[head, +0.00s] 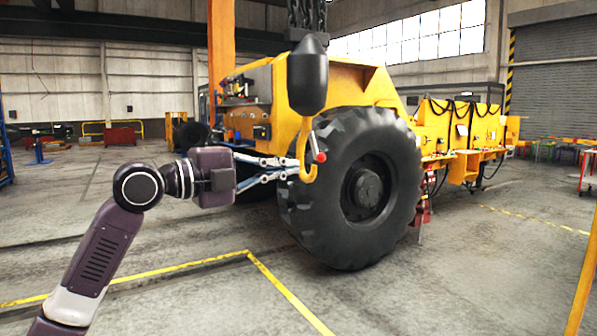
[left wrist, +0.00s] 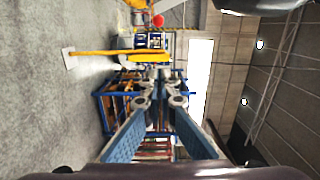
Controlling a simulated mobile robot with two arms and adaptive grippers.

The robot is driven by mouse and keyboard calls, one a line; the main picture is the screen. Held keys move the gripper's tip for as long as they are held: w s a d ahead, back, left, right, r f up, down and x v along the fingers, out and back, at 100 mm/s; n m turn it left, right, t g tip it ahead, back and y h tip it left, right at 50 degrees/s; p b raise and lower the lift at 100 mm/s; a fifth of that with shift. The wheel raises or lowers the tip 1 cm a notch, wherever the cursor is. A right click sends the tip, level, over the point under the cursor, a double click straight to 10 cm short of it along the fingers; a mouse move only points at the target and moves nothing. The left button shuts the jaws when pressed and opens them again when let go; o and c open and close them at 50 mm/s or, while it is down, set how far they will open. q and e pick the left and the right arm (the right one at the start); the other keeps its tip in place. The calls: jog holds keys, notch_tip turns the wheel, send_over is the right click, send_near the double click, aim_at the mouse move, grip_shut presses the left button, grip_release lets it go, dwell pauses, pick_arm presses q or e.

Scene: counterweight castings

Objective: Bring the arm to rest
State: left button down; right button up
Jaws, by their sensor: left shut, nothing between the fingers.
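My left arm comes in from the left of the head view. Its gripper (head: 298,167) is shut and empty, with the fingertips right beside a yellow crane hook (head: 308,172). I cannot tell whether they touch the hook. The hook hangs under a black rounded block (head: 307,76), with a small red knob (head: 320,157) at its side. In the left wrist view the two blue-padded fingers (left wrist: 160,76) run forward and come together at the tips. My right gripper is in neither view.
A large black tyre (head: 367,190) of a yellow vehicle (head: 345,85) stands just behind the hook. A chain (head: 305,15) hangs above the block. Yellow floor lines (head: 285,290) cross the open concrete in front. Blue racks (left wrist: 103,100) show in the left wrist view.

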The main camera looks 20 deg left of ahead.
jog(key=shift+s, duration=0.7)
